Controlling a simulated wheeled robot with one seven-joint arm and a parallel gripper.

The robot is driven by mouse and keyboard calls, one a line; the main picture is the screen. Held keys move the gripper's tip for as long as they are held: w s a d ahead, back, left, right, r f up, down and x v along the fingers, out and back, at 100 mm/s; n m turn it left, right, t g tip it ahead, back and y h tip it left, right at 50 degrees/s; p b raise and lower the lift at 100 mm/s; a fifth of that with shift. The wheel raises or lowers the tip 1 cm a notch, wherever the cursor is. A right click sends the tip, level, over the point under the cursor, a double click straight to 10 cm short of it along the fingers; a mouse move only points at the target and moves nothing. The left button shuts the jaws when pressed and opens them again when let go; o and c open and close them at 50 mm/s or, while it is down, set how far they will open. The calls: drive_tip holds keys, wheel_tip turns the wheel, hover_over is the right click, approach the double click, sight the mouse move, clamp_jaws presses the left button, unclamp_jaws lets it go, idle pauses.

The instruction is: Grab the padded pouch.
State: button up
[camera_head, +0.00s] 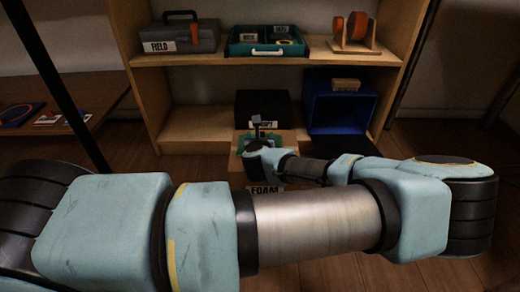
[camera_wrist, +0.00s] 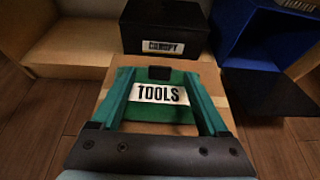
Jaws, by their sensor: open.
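Whether the fingers touch the pouch I cannot tell. In the head view, my arm hides most of the pouch, and only a bit of green shows beside the gripper.
The cardboard box (camera_wrist: 83,112) is labelled FOAM in the head view. A black box labelled CANOPY (camera_wrist: 165,28) stands right behind it. A blue bin (camera_head: 338,108) stands to the right. The shelf (camera_head: 190,128) above holds a grey case (camera_head: 185,38) and a green tray (camera_head: 266,46).

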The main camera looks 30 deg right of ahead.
drive_tip(key=shift+x, duration=1.05)
clamp_jaws()
idle(0.6)
